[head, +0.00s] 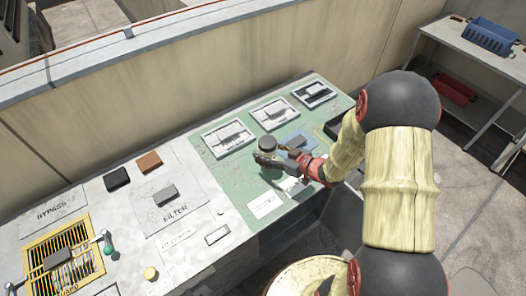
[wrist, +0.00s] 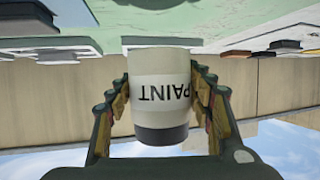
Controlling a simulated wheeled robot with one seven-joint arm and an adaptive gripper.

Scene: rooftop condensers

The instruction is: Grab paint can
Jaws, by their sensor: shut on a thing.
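The paint can (wrist: 160,75) is a pale cylinder with a dark end and the word PAINT, which reads upside down in the wrist view. In the head view the can (head: 267,146) shows its dark round top over the green mat (head: 232,173). My gripper (head: 270,157) is shut on the can, with one finger on each side of it in the wrist view (wrist: 160,90). The can looks upright. I cannot tell whether its base touches the mat or is lifted clear. My fingers hide part of its side in the head view.
White-framed panels (head: 228,138) lie along the mat's back edge, before a beige wall (head: 190,95). A blue-grey piece (head: 297,141) lies right of the can. Black (head: 117,179) and brown (head: 149,161) blocks sit left. A side table holds a blue basket (head: 490,36).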

